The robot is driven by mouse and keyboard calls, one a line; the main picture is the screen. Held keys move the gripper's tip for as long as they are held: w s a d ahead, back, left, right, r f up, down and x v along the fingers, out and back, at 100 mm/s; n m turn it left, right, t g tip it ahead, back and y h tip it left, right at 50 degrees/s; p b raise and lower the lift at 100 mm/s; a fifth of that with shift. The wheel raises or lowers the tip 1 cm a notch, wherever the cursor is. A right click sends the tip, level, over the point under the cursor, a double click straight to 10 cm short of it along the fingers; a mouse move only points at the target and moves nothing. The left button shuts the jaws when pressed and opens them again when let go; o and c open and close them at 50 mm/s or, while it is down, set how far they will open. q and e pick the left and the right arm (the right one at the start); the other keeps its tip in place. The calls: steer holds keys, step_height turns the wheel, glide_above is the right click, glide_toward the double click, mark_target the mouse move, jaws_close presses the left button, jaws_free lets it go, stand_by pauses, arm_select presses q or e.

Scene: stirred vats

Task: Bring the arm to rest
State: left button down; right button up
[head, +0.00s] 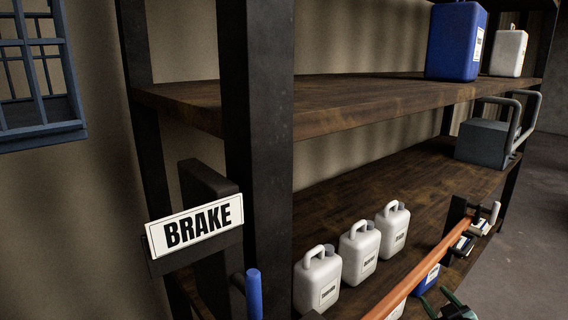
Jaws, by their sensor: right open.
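A white sign reading BRAKE (195,227) is on a dark bracket at the left post of the shelf. A blue upright handle (253,294) stands below and right of it, cut off by the lower edge. A long orange bar (430,267) runs diagonally in front of the lower shelf, from a dark mount at the right down to the bottom edge. My right gripper (436,297) shows at the bottom right, with dark green-tipped fingers apart and nothing seen between them. It is right of the bar, well away from the blue handle. My left gripper is out of view.
Several white jugs (360,250) stand on the lower shelf (400,180), behind the bar. A grey block with handles (484,141) is at its far end. A blue canister (456,42) and a white one (508,53) stand on the upper shelf. Bare floor (530,220) shows at right.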

steer(key=s+a+f+g+y, duration=0.3)
steer(key=s+a+f, duration=1.1)
steer(key=s+f, duration=0.25)
steer(key=s+a+m+g, duration=0.1)
steer(key=s+a, duration=0.3)
steer(key=s, duration=0.3)
steer(key=s+a+f+m+g+y+p, duration=0.1)
steer(key=s+a, duration=0.3)
steer(key=s, duration=0.4)
steer(key=shift+f+m, duration=0.3)
